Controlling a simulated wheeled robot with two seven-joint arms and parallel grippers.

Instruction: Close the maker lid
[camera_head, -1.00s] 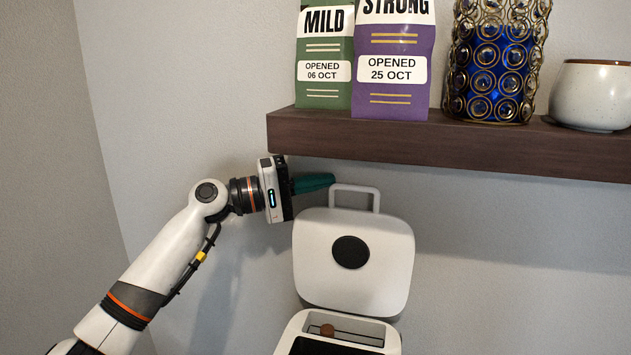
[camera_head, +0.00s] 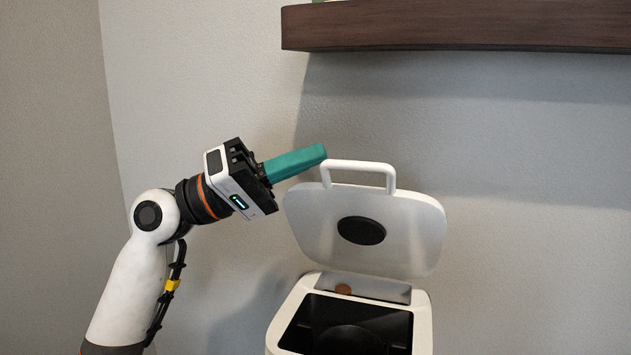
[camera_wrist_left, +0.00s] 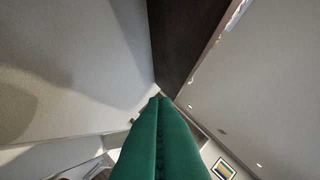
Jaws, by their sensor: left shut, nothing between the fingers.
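The white maker (camera_head: 423,325) stands at the lower right of the head view, its dark inside showing. The shut fingers (camera_wrist_left: 160,140) also fill the lower middle of the left wrist view. My right gripper is not in view.
A dark wood shelf (camera_head: 450,25) runs along the wall above the maker and also shows in the left wrist view (camera_wrist_left: 178,40). The wall (camera_head: 520,180) right of the maker is bare. There is free room above the maker's opening.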

